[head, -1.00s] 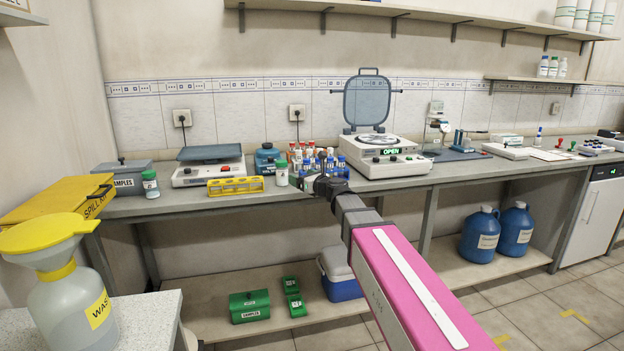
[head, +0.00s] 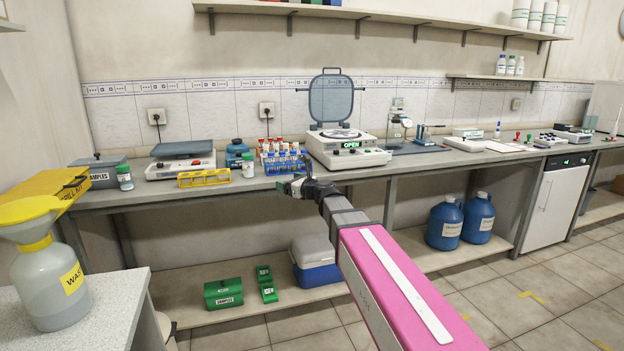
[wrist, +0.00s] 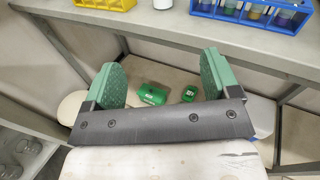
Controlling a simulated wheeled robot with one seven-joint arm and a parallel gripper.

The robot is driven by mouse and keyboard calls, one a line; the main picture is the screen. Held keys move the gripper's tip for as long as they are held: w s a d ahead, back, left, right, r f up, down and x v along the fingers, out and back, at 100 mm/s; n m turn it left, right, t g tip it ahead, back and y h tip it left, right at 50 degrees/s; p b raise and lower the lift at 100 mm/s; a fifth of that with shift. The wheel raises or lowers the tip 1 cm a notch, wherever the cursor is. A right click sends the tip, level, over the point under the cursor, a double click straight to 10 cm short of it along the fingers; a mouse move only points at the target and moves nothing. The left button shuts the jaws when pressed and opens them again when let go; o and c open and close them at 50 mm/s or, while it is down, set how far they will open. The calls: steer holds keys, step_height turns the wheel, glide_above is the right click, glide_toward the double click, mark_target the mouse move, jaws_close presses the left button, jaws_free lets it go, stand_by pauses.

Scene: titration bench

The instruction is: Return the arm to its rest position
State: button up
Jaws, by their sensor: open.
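My gripper (head: 284,188) is at the end of my outstretched arm, just in front of the bench's front edge, below and in front of the blue tube rack (head: 287,164). In the wrist view my gripper (wrist: 160,80) has its two green fingers wide apart. Nothing is between them. Below, past the fingers, green boxes (wrist: 152,94) lie on the lower shelf. The blue rack with tubes (wrist: 252,14) shows at the wrist view's top right edge.
The bench (head: 150,195) holds a scale (head: 180,165), a yellow rack (head: 205,178) and a centrifuge (head: 347,150) with its lid raised. A cooler (head: 316,262) stands on the lower shelf. A waste bottle (head: 50,285) stands at the left. Floor at the right is clear.

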steer(key=s+d+f+n+g+h, duration=0.2)
steer(key=s+d+f+n, duration=0.25)
steer(key=f, duration=0.25)
steer(key=s+d+f+n+g+h, duration=0.1)
steer(key=s+d+f+n+g, duration=0.2)
steer(key=f+n, duration=0.3)
steer(key=s+d+f+n+g+h, duration=0.2)
steer(key=s+d+f+n, duration=0.15)
steer(key=f, duration=0.45)
steer(key=s+d+f+n+g+h, duration=0.5)
steer(key=s+d+f+n+h, duration=0.2)
steer(key=s+d+f+n, duration=0.4)
steer(key=s+d+f, duration=0.1)
steer(key=s+d, duration=0.2)
steer(key=d, duration=0.1)
steer(key=shift+f, duration=0.35)
